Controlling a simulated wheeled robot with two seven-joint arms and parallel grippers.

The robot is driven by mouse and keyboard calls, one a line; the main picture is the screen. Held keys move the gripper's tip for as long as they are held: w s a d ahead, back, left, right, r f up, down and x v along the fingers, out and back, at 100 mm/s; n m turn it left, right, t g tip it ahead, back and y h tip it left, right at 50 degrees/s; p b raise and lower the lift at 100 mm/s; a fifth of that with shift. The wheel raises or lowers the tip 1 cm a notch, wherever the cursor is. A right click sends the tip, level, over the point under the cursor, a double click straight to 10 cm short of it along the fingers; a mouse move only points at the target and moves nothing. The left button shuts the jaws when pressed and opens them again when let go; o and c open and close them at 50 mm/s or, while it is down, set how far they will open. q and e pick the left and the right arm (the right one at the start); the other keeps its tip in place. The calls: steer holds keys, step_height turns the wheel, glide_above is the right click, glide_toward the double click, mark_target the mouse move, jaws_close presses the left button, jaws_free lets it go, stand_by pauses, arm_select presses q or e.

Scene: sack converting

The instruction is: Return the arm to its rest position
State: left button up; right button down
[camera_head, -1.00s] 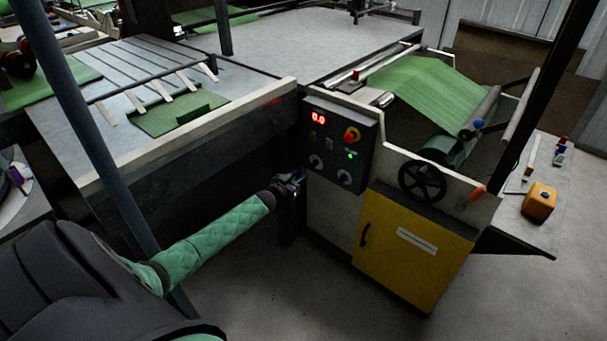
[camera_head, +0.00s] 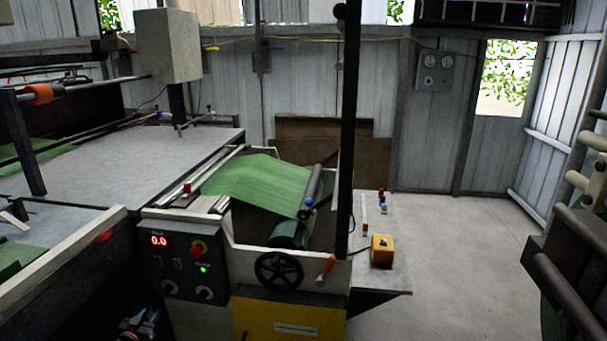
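My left gripper (camera_head: 138,324) shows at the bottom edge of the head view, in dark shadow, left of the yellow cabinet and below the control panel. It is small and dim, and whether its fingers are open or shut cannot be made out. I see nothing clearly held in it. The rest of my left arm is below the picture. My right gripper is not in view. The control panel (camera_head: 180,268) has a red 0.0 display, a red-and-yellow button and a green light.
The machine holds green sack web (camera_head: 258,181) running to a roller, with a black handwheel (camera_head: 277,269) in front. A yellow box (camera_head: 382,250) sits on the side table (camera_head: 396,279). A long table (camera_head: 120,160) lies at left. Floor (camera_head: 465,260) at right is clear.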

arm_select(q)
steer(key=s+d+r+m+g+y, duration=0.1)
steer(key=s+d+r+g+y, duration=0.1)
steer(key=s+d+g, duration=0.55)
steer(key=s+d+r+m+g+y, duration=0.1)
steer(key=s+d+r+g, duration=0.15)
steer(key=s+d, duration=0.9)
steer(key=s+d+r+g+h, duration=0.2)
steer(key=s+d, duration=0.9)
steer(key=s+d+r+g+h, duration=0.1)
steer(key=s+d+r, duration=0.1)
steer(key=s+d, duration=0.85)
steer(key=s+d+f+g, duration=0.1)
steer(key=s+d+f, duration=0.1)
steer(key=s, duration=0.3)
steer(key=s+d+f+n+g+h, duration=0.1)
steer(key=s+d+f, duration=0.1)
steer(key=s, duration=0.4)
steer(key=shift+d+f, duration=0.2)
steer(key=shift+f, duration=0.35)
